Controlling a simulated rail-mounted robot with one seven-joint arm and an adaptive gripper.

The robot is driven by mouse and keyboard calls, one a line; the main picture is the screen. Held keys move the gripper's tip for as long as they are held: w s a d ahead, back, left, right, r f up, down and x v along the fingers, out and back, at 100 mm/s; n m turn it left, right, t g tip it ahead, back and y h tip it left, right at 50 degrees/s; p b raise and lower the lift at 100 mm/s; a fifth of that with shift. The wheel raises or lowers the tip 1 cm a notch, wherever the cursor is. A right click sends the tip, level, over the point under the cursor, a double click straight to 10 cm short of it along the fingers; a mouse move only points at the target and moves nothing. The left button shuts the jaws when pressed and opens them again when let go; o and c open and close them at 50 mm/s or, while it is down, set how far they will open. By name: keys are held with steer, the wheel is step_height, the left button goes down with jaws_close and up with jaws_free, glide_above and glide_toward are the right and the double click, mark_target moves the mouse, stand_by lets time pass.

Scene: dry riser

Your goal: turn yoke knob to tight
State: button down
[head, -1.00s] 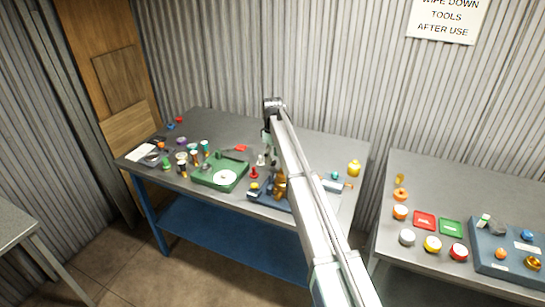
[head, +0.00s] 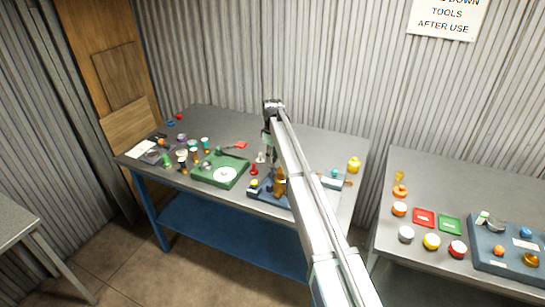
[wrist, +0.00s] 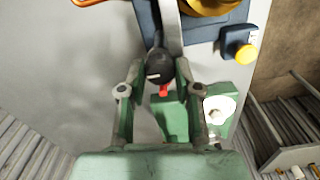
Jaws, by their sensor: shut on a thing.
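In the wrist view, the two fingers of my green gripper (wrist: 159,72) close from both sides on a dark rounded knob (wrist: 157,66). The knob sits at the end of a grey bar (wrist: 171,22) by the blue base (wrist: 196,28). A small red part shows just below the knob, between the fingers. The knob's marking is too small to read. In the head view, my gripper (head: 271,150) points down over the blue base beside the brass fitting (head: 280,183). My arm hides part of that area, and I cannot make out the knob there.
A green tray (head: 207,178) with a white disc lies left of the base. A yellow knob (wrist: 245,54) is on the base's corner in the wrist view. Several small parts crowd the table's left end. A second table (head: 400,260) stands at right. The table's back is clear.

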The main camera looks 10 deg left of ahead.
steer(key=shift+f+m, duration=0.1)
steer(key=shift+m, duration=0.2)
steer(key=m+b, duration=0.2)
steer(key=m, duration=0.1)
steer(key=shift+m, duration=0.3)
steer(key=m+b, duration=0.1)
steer(key=m, duration=0.4)
steer(key=shift+b, duration=0.35)
steer(key=m+b, duration=0.1)
steer(key=m, duration=0.4)
steer(key=shift+m, duration=0.4)
steer(key=m+b, duration=0.1)
steer(key=m, duration=0.3)
steer(key=shift+m, duration=0.3)
steer(key=c, duration=0.8)
jaws_free()
